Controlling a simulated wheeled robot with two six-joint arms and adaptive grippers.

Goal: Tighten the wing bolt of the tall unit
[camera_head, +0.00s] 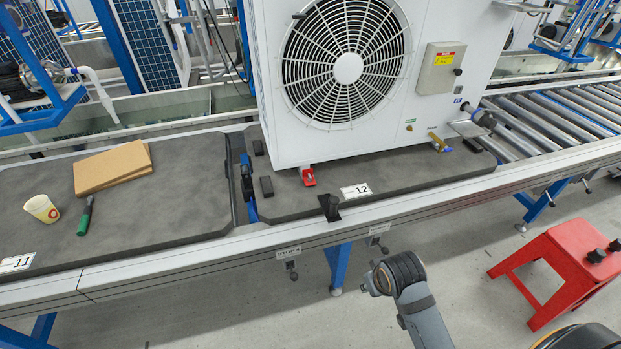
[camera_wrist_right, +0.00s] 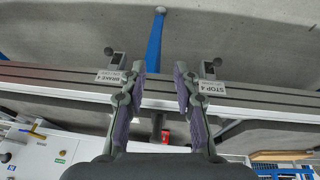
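The tall white unit (camera_head: 425,112) with a round fan grille (camera_head: 348,68) stands on a grey pallet marked 12 at the conveyor. A brass-coloured handle (camera_head: 438,143) and a red clamp-like part (camera_head: 309,176) are at its base. I cannot tell which small fitting is the wing bolt. The right wrist view is upside down and shows the unit's white face (camera_wrist_right: 65,152) and the red part (camera_wrist_right: 166,134). My right gripper (camera_wrist_right: 158,76) is open and empty, its fingers spread over the rail's front edge. My left gripper is out of view.
The left pallet carries a cardboard piece (camera_head: 113,167), a paper cup (camera_head: 41,208) and a green-handled tool (camera_head: 85,216). Rollers (camera_head: 560,115) lie right of the unit. A red stool (camera_head: 575,255) stands on the floor.

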